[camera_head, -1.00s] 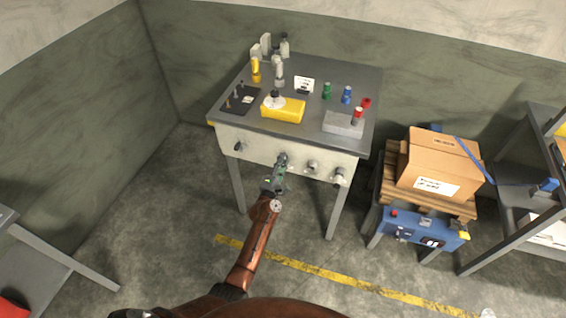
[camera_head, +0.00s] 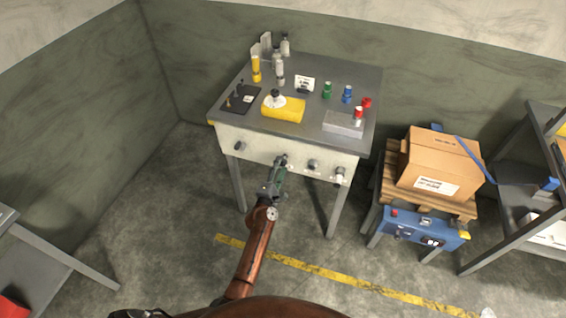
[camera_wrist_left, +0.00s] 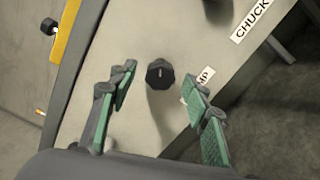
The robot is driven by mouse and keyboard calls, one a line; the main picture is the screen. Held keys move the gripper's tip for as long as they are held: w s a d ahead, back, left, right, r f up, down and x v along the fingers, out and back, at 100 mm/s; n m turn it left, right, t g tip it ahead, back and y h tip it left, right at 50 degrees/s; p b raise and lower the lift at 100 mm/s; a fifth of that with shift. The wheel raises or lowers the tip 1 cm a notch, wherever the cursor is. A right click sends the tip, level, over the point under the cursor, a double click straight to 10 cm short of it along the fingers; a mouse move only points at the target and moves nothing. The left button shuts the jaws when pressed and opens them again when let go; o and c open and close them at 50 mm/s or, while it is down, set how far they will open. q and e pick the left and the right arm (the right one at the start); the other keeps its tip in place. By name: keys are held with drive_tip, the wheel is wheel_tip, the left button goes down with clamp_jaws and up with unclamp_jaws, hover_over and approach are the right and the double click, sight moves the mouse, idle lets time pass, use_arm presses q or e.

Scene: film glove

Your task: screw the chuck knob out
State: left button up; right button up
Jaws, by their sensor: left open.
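My left gripper (camera_head: 281,161) is open and empty before the white front panel (camera_head: 257,149) of the bench. In the left wrist view its two green-padded fingers (camera_wrist_left: 160,88) stand either side of a black knob (camera_wrist_left: 160,73). A label ending in "MP" is beside that knob, partly hidden by a finger. The "CHUCK" label (camera_wrist_left: 251,18) is further up, beside another dark knob (camera_wrist_left: 215,8) cut by the top edge. In the head view that chuck knob (camera_head: 313,165) appears just right of my gripper. My right gripper is not in view.
More knobs sit on the panel's left (camera_head: 239,146) and right (camera_head: 339,175). A cardboard box (camera_head: 437,162) stands to the right. The floor before the panel is clear.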

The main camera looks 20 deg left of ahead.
sight(282, 164)
use_arm(q)
drive_tip(key=shift+s+a, duration=0.1)
drive_tip(key=shift+s, duration=1.85)
